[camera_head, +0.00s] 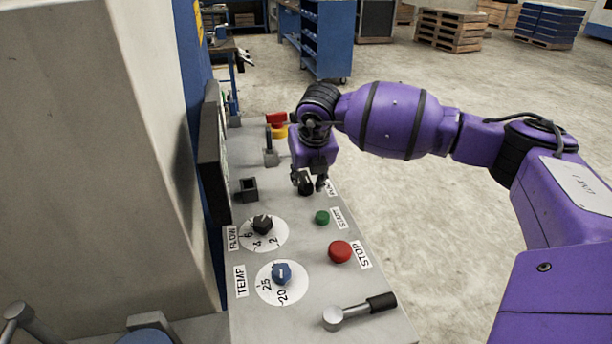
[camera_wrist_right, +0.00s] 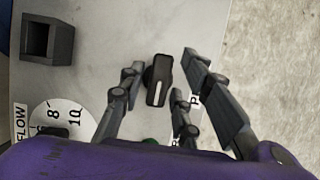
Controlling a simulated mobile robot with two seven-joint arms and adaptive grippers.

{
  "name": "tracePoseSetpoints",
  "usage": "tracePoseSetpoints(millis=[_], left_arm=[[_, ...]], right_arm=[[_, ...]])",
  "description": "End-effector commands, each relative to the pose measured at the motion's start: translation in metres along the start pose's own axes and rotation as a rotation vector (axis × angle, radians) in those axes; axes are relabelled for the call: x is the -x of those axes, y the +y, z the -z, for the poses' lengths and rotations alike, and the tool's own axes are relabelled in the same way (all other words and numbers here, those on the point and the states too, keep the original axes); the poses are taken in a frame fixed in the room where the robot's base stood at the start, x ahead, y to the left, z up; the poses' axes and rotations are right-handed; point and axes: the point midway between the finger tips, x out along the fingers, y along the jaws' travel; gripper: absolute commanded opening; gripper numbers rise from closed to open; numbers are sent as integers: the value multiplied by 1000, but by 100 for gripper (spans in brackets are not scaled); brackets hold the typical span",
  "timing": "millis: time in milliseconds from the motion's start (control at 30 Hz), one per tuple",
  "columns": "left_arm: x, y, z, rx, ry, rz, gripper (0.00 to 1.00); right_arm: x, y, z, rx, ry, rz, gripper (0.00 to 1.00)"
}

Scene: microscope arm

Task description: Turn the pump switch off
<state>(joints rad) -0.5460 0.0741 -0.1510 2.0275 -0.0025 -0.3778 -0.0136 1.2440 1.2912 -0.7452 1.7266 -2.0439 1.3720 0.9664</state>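The pump switch (camera_wrist_right: 158,81) is a black rotary knob with a white line along its top. In the right wrist view the line runs nearly up and down the picture. My right gripper (camera_wrist_right: 158,93) is open above the panel, with its fingers either side of the knob and a visible gap on each side. In the head view my right gripper (camera_head: 310,184) points down over the knob and partly hides it. The knob's label is only partly visible. My left gripper is not in view.
The grey control panel (camera_head: 297,286) also carries a green start button (camera_head: 322,217), a red stop button (camera_head: 340,251), a flow dial (camera_head: 263,225), a temp dial (camera_head: 282,273) and a lever (camera_head: 360,311). A red-yellow switch (camera_head: 277,124) stands at the far end.

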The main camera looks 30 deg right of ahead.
Motion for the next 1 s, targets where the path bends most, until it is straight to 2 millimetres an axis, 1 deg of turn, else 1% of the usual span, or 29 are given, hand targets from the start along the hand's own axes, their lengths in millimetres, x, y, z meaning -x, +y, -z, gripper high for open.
tracePoseSetpoints(millis=[33,100,200,467,633,767,1000], left_arm=[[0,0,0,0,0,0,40],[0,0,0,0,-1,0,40],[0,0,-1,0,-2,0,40],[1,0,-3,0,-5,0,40],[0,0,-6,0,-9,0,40],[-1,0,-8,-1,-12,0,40],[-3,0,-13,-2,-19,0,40]], right_arm=[[0,0,0,0,0,0,20],[0,0,0,0,0,0,11],[0,0,0,0,0,0,0],[0,0,0,11,0,-5,0],[0,0,0,61,1,-27,0],[-1,-1,1,134,2,-56,0],[-2,-1,0,326,1,-137,0]])
